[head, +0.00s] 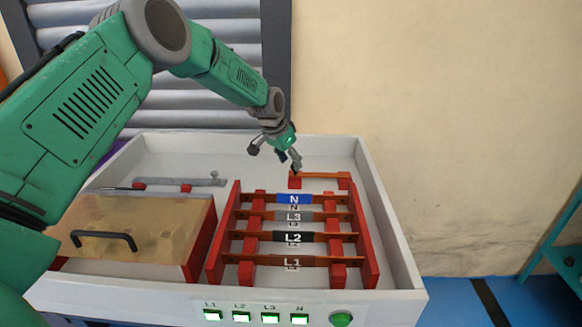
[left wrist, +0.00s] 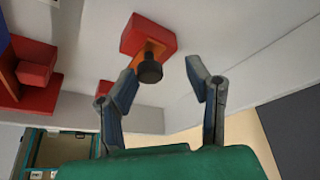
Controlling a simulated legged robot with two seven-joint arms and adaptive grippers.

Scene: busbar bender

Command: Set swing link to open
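The swing link (head: 322,175) is a short orange bar at the back right of the white tray. In the head view it lies across two red blocks. A dark knob shows at its left end, close to a finger of my left gripper (head: 275,158). In the left wrist view, the black knob (left wrist: 149,71) stands between the two spread fingers of the gripper (left wrist: 162,72), nearer the left finger. A piece of the orange link (left wrist: 153,50) shows beside it. The gripper is open and holds nothing; contact with the knob cannot be told. My right gripper is out of view.
Copper busbars marked N, L3, L2 and L1 (head: 293,261) span red supports in front. A box with a clear lid and black handle (head: 104,240) stands at left. A grey bar (head: 180,182) lies behind it. The tray wall (head: 388,222) rises at right.

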